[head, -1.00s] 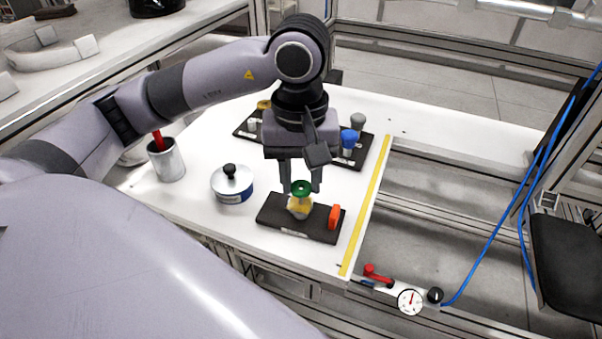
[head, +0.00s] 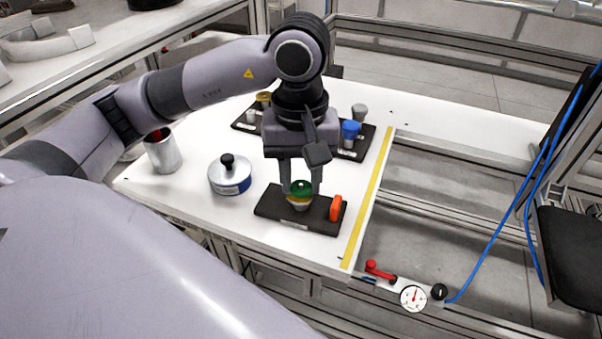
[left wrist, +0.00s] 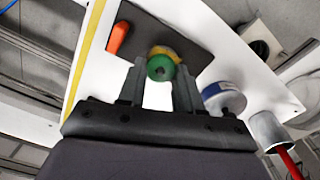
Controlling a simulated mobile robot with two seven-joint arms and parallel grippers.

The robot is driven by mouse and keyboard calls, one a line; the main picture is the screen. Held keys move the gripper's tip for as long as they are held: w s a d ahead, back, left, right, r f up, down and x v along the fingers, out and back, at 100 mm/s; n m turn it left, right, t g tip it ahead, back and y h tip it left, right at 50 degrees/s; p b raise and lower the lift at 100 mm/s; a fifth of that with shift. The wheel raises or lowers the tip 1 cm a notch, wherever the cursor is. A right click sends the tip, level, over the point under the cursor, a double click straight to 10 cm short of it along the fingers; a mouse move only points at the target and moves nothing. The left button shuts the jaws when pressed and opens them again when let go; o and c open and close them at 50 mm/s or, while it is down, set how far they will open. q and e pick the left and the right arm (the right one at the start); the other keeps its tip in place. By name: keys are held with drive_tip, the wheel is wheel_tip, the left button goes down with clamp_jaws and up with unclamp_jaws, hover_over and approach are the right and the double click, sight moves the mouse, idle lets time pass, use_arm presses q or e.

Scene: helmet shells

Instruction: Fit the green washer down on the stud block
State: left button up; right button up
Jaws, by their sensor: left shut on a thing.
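The green washer (head: 301,187) is between the fingers of my left gripper (head: 301,187), which is shut on it. It sits directly over a yellow ring (head: 300,202) on the pale stud of the dark stud block (head: 273,209). In the left wrist view the green washer (left wrist: 161,67) shows between the fingertips, with the yellow ring (left wrist: 172,52) partly behind it. I cannot tell whether the washer touches the ring. An orange piece (head: 336,208) stands at the right end of the block. My right gripper is not in view.
A silver tin with a black knob (head: 230,175) and a metal cup (head: 163,151) stand left of the block. Behind the gripper a dark rack holds a blue-capped post (head: 350,130). A yellow strip (head: 369,199) runs along the table's right edge.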

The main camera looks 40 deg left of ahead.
use_arm(q)
drive_tip(key=shift+f+b, duration=0.4)
drive_tip(key=shift+f, duration=0.05)
drive_tip(key=shift+r, duration=0.2)
drive_tip(key=shift+r+p, duration=0.85)
drive_tip(key=shift+r, duration=0.35)
drive_tip(key=shift+b, duration=0.8)
idle(1.1)
drive_tip(key=shift+f+b, duration=1.4)
drive_tip(key=o, duration=1.1)
